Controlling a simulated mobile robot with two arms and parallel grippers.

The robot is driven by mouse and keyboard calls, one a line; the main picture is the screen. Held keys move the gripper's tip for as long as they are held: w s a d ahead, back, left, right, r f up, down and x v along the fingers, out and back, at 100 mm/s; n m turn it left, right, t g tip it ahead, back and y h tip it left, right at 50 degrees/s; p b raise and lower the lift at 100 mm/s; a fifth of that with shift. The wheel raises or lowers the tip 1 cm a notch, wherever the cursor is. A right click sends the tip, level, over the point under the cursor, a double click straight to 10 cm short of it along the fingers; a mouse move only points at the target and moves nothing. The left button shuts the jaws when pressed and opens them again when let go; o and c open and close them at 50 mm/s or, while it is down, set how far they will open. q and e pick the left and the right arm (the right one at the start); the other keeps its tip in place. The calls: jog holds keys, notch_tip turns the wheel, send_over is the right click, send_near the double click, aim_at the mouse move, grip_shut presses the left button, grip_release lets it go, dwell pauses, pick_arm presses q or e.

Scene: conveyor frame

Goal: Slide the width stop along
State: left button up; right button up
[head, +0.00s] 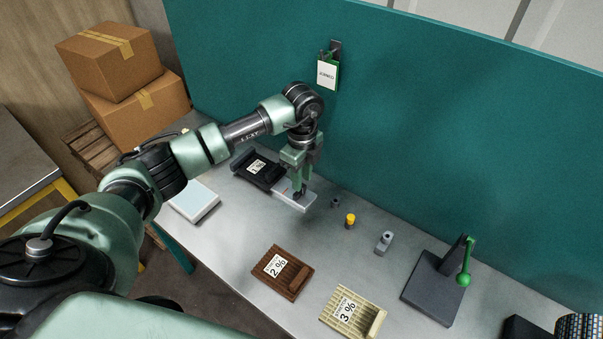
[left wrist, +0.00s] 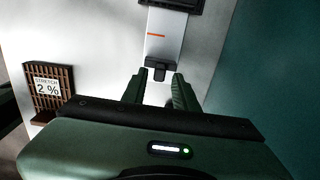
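The width stop appears to be the small black block (left wrist: 157,68) on a pale flat bar (left wrist: 164,40) with an orange line across it. In the head view the bar (head: 296,204) sticks out from a black tray-like fixture (head: 258,169) on the grey table. My left gripper (head: 298,188) points down over the bar. In the left wrist view its green fingers (left wrist: 161,80) are apart, with the black block at or just beyond the gap between their tips. I see no contact, and the depth is hard to judge. My right gripper is not in view.
A brown slatted block (head: 283,272) marked 2 % and a cream one (head: 353,314) marked 3 % lie toward the front. A yellow-topped piece (head: 350,221), a grey cylinder (head: 384,241) and a dark stand with green lever (head: 437,284) are to the right. A teal panel (head: 430,130) closes the back.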

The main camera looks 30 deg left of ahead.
pick_arm(q)
notch_tip(320, 180, down, 2)
jog(key=shift+f+b, duration=0.15)
jog(key=shift+b, duration=0.3)
grip_shut()
jog(key=shift+a, duration=0.3)
jog(key=shift+w+a, duration=0.15)
jog(key=shift+a, duration=0.6)
jog(key=shift+w+a, duration=0.15)
jog(key=shift+a, duration=0.6)
jog(key=shift+w+a+r+b, duration=0.1)
jog(key=shift+w+a+b, duration=0.2)
jog(key=shift+a, duration=0.8)
jog(key=shift+w+a+r+b, duration=0.1)
jog(key=shift+a+b, duration=0.25)
jog(key=shift+a, duration=0.75)
jog(key=shift+o, duration=1.2)
grip_release()
jog(key=shift+s, duration=0.1)
jog(key=shift+d, duration=0.1)
